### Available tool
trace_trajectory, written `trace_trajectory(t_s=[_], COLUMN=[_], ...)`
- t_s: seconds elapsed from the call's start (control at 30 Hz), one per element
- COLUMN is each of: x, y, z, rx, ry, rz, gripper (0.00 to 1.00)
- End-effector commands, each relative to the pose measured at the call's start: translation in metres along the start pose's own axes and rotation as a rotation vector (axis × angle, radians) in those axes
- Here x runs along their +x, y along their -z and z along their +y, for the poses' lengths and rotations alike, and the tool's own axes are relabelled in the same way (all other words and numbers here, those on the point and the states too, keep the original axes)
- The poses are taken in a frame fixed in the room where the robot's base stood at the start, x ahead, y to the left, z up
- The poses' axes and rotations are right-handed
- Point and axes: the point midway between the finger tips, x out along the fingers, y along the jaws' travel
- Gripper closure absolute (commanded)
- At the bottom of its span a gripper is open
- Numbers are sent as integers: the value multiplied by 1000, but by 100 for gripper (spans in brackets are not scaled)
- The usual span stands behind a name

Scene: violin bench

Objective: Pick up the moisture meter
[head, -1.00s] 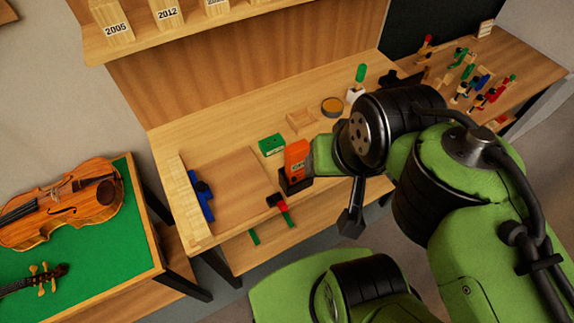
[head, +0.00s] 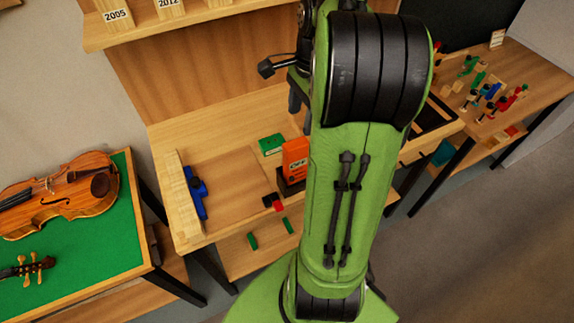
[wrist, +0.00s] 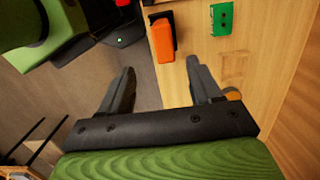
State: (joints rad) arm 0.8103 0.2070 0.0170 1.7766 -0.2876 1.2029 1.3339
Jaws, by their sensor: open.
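An orange block-shaped device marked "OFF" (head: 295,157), which looks like the moisture meter, stands upright in a dark holder (head: 289,187) near the bench's front edge. In the wrist view the orange device (wrist: 163,41) lies beyond the fingertips, roughly in line with the gap between them. My gripper (wrist: 158,72) is open and empty, apart from the device.
A green box (head: 271,144) sits just behind the device. A blue tool (head: 197,192) lies at the bench's left edge. A red and black item (head: 273,202) lies at the front edge. A violin (head: 62,198) rests on a green-topped table at left. My arm hides the bench's right part.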

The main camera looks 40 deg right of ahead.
Motion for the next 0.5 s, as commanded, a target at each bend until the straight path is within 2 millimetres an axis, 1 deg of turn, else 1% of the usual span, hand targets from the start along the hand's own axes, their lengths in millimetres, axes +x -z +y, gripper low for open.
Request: trace_trajectory(t_s=[0.03, 0.2, 0.3, 0.37, 0.47, 0.5], x=[20, 60, 73, 78, 95, 104], y=[0, 0, 0, 0, 1, 2], z=[0, 0, 0, 0, -2, -3], rx=[-2, -3, -4, -4, -4, -3], ry=[-5, -5, -3, -3, -4, -5], rz=[-3, -2, -1, -1, -2, -2], gripper=[36, 36, 36, 36, 36, 36])
